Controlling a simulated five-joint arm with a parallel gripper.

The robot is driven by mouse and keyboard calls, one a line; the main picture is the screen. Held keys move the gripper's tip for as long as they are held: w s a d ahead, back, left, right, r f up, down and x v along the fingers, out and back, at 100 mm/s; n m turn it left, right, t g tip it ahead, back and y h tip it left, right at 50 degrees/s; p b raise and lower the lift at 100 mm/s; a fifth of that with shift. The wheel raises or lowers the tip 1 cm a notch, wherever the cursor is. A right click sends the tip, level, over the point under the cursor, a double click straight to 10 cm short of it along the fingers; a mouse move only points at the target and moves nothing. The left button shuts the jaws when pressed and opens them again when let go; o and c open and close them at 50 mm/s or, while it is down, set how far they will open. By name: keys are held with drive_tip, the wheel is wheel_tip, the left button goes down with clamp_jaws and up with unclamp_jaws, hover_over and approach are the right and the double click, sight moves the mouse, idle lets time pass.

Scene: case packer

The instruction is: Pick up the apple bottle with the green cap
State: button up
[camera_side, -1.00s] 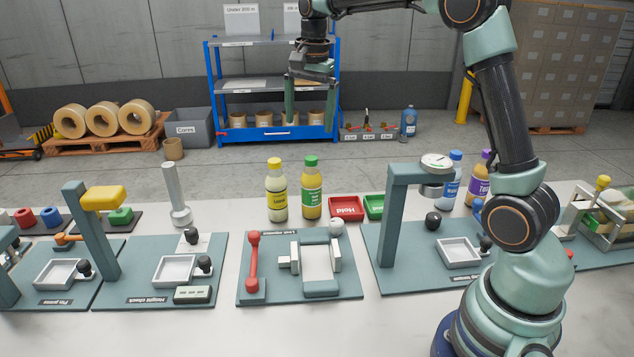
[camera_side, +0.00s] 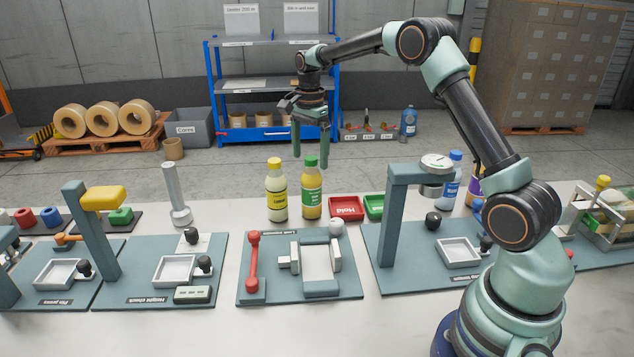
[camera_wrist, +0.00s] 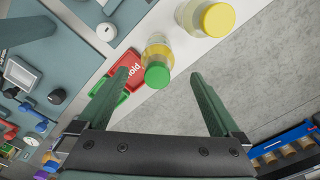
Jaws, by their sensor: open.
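The apple bottle (camera_side: 312,192) has a green cap and a green label and stands upright on the white table. In the wrist view its green cap (camera_wrist: 157,76) is seen from above, ahead of and between the fingers. The yellow-capped bottle (camera_side: 277,194) stands close to its left and also shows in the wrist view (camera_wrist: 207,18). My gripper (camera_side: 311,160) is open and empty. Its fingers point down, with their tips near the height of the green cap in the side view.
A red Hold tray (camera_side: 346,207) and a green tray (camera_side: 374,206) lie to the right of the bottle. A teal fixture with a red handle (camera_side: 253,262) is in front. A gauge stand (camera_side: 390,220) rises at the right. Blue-labelled bottle (camera_side: 450,186) stands behind it.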

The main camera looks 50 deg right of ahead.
sight(312, 170)
drive_tip(key=f, duration=0.5)
drive_tip(key=shift+s+d+f, duration=0.1)
drive_tip(key=shift+s, duration=0.15)
clamp_jaws()
